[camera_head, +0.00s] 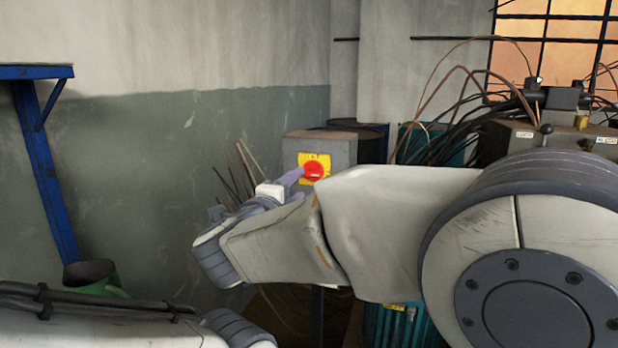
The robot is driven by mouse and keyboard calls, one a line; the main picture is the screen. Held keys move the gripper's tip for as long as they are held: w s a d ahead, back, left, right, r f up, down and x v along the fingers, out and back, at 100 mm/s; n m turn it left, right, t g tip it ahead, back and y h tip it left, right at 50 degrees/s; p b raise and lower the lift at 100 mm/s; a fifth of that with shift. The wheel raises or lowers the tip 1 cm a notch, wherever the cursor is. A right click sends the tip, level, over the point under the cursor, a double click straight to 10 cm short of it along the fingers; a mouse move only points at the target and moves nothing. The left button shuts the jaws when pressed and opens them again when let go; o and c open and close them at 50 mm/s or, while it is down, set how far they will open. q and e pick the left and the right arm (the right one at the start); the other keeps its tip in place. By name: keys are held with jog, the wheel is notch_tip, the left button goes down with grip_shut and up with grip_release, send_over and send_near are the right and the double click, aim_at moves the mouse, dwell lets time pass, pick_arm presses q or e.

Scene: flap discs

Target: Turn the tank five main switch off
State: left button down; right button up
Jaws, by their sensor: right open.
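A grey switch box (336,148) stands in the middle of the view. Its front has a yellow plate (324,159) with a round red rotary knob (314,170). The angle of the knob's grip is too small to read. My right arm comes in from the right and crosses in front of the lower part of the box. My right gripper (296,176) is open, with a purplish finger close to the left side of the knob. I cannot tell whether it touches the knob. My left arm shows at the bottom left, and its gripper is out of view.
A blue steel shelf frame (45,160) stands at the left wall. Thin rods (243,168) lean left of the box. A grey machine with black cables (500,135) stands behind my right arm.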

aim_at(309, 174)
jog(key=p+x, duration=0.1)
jog(key=x, duration=0.6)
jog(key=shift+w, duration=0.1)
grip_shut()
